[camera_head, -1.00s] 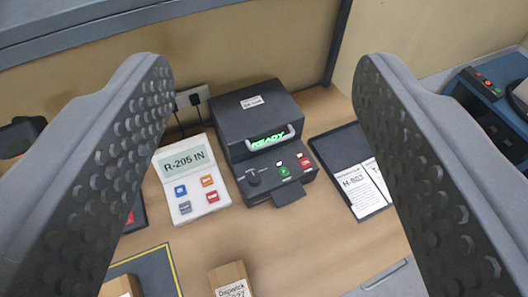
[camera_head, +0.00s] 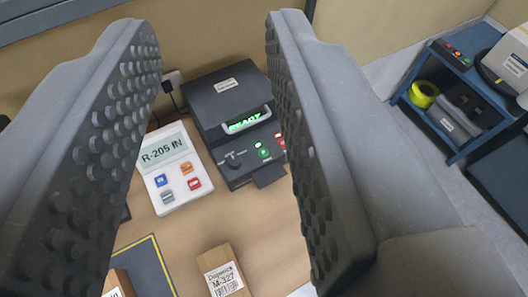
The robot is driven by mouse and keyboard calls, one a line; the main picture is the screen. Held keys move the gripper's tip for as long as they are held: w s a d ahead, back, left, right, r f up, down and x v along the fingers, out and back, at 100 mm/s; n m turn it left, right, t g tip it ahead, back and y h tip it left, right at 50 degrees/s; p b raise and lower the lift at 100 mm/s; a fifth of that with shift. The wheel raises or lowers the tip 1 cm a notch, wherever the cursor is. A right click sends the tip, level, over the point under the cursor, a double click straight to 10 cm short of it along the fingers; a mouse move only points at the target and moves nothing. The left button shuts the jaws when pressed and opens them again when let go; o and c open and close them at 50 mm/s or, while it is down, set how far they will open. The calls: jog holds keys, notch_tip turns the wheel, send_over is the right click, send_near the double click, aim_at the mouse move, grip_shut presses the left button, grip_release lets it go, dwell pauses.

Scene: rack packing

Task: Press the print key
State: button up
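A black label printer (camera_head: 215,100) stands on the wooden desk with a lit green "READY" display (camera_head: 245,121). Its front panel has a green round button (camera_head: 264,153), a red button (camera_head: 280,140) partly against my right finger's edge, a small white button and a dark knob (camera_head: 233,160). The key lettering is too small to read, so I cannot tell which is the print key. My gripper (camera_head: 212,40) is open and empty, its two fingers apart, with the printer seen between them. I see no finger touching the panel.
Left of the printer is a white keypad (camera_head: 172,168) reading "R-205 IN" with coloured keys. A cardboard box (camera_head: 223,270) lies in front, beside a yellow-edged dark mat (camera_head: 145,262). A blue cart (camera_head: 455,95) stands at the right.

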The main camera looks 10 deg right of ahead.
grip_shut()
dwell(1.4)
